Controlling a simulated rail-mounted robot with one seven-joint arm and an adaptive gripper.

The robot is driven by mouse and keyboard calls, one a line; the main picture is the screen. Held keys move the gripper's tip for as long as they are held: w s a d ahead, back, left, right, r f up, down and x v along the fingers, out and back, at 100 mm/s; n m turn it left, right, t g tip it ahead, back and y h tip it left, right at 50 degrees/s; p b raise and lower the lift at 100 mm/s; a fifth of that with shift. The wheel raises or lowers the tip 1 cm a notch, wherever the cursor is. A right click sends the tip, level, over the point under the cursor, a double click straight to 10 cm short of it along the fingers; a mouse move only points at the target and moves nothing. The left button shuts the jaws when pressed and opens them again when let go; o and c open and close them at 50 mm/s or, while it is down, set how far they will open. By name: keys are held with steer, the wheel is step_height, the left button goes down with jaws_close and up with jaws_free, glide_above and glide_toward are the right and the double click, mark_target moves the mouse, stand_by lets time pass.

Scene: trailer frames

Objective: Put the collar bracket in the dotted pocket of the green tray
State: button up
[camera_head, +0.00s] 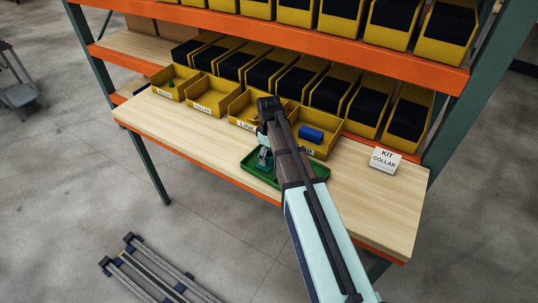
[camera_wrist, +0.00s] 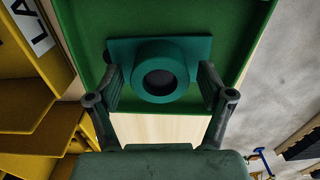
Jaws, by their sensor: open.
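The collar bracket is a teal plate with a round collar and a dark bore (camera_wrist: 180,92). In the wrist view it lies over the green tray (camera_wrist: 245,45), close to the tray's near rim. My gripper (camera_wrist: 160,88) is open, with one finger on each side of the collar and a visible gap at both sides. In the head view the green tray (camera_head: 321,170) sits on the bench, partly hidden by my arm, and my gripper (camera_head: 265,158) is low over its left part. The dotted pocket cannot be made out in either view.
A white "KIT COLLAR" card (camera_head: 385,159) stands at right. The bench (camera_head: 180,120) is clear at left. An orange shelf beam (camera_head: 390,70) runs above.

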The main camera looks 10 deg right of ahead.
mark_target(269, 155)
step_height(269, 155, up, 12)
steer(key=b, duration=0.3)
stand_by(0.3)
steer(key=shift+s, duration=0.1)
